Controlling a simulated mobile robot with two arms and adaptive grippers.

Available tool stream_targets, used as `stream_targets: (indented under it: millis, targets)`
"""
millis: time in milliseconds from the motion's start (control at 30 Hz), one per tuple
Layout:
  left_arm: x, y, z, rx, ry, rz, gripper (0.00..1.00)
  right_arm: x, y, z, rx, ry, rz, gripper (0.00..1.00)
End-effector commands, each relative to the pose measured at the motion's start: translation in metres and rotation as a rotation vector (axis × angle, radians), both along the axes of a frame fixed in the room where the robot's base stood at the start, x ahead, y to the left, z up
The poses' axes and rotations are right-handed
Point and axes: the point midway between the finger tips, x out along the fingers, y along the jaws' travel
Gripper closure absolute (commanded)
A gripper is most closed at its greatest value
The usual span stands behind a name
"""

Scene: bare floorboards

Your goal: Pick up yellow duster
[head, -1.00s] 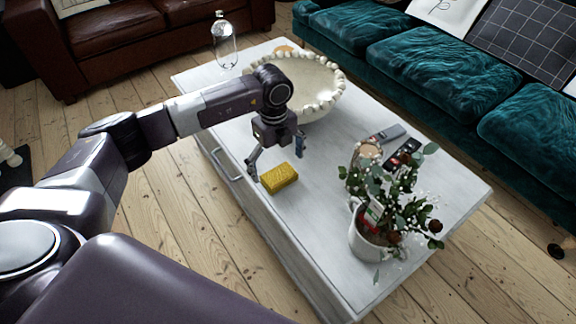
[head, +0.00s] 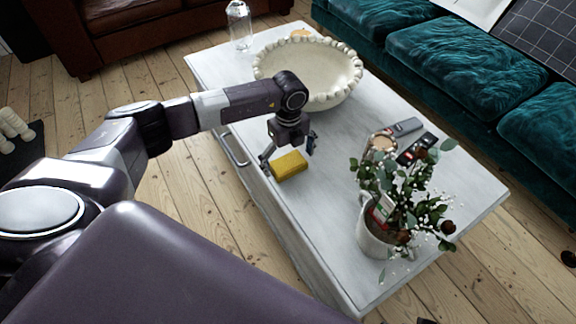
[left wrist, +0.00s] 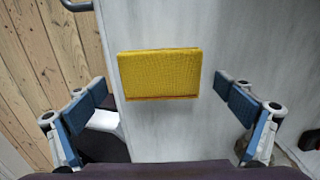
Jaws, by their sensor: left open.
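The yellow duster (head: 289,165) is a small block-like piece lying on the white table (head: 250,95), near its left edge. It also shows in the left wrist view (left wrist: 160,75), upper middle, between and ahead of the two blue-padded fingers. My left gripper (head: 289,150) is open and hangs just above and behind the duster in the head view, one finger on either side. In the left wrist view the left gripper (left wrist: 160,115) is spread wide with nothing between its pads. My right gripper is in neither view.
A beaded bowl (head: 335,95) stands behind the gripper, with a glass bottle (head: 240,25) farther back. A potted plant (head: 378,237) stands at the near right, by two remotes (head: 404,127). A metal handle (head: 235,150) is on the table's side. A teal sofa (head: 440,55) lies beyond.

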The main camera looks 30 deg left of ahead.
Motion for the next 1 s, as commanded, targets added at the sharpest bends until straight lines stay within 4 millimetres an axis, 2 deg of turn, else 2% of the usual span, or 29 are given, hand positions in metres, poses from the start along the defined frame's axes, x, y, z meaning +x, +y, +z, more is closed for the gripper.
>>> stream_targets:
  millis: [67,467,767,900,1000]
  targets:
    - [0.0,0.0,0.0,0.0,0.0,0.0,0.04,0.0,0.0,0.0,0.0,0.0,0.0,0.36]
    - [0.0,0.0,0.001,0.0,0.0,0.0,0.47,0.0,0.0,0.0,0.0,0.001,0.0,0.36]
    - [0.0,0.0,0.003,-0.001,-0.001,0.0,0.47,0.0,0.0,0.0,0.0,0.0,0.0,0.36]
    - [0.001,0.0,0.013,0.0,-0.001,0.0,0.47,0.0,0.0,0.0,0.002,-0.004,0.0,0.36]
    - [0.001,0.0,0.029,-0.001,-0.003,-0.001,0.47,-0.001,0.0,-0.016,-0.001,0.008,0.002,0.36]
